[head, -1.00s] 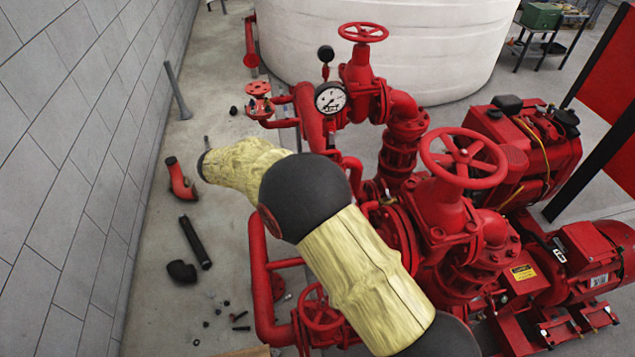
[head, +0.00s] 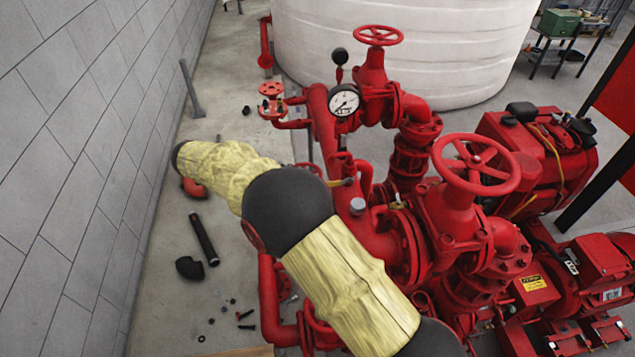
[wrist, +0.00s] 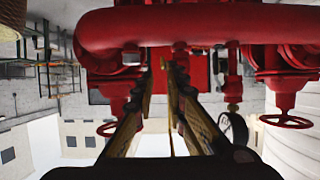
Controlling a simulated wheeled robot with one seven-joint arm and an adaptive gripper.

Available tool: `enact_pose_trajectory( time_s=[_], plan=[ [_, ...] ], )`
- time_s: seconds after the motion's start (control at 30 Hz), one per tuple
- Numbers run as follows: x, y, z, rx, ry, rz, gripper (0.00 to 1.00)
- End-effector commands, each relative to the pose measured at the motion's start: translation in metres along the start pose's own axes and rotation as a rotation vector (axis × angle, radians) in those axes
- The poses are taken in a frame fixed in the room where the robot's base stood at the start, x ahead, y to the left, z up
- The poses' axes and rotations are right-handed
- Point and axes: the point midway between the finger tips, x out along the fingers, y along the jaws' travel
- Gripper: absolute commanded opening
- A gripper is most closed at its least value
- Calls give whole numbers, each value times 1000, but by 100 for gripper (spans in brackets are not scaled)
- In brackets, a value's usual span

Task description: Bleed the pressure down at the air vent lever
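A small yellow lever (head: 342,183), which looks like the air vent lever, sticks out sideways by the upright red pipe in the head view, just above my arm. My gripper (wrist: 164,72) shows in the wrist view with its two fingers apart, pointing toward a thick red pipe (wrist: 190,27). A thin yellow strip (wrist: 168,110) shows between the fingers; I cannot tell whether it is the lever or how far away it is. No contact is visible.
A pressure gauge (head: 344,100) and red handwheels (head: 476,164) stand close to my arm. A grey block wall (head: 70,150) is at left. Loose black pipe parts (head: 203,238) lie on the floor. A white tank (head: 400,50) stands behind.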

Motion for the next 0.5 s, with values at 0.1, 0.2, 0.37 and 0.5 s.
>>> enact_pose_trajectory(
  time_s=[0.1,0.2,0.37,0.5],
  plan=[
    [-17,0,0,1,0,-1,14],
    [-25,0,0,1,0,-1,14],
    [-30,1,0,0,0,1,14],
    [-29,1,0,0,0,1,14]
  ],
)
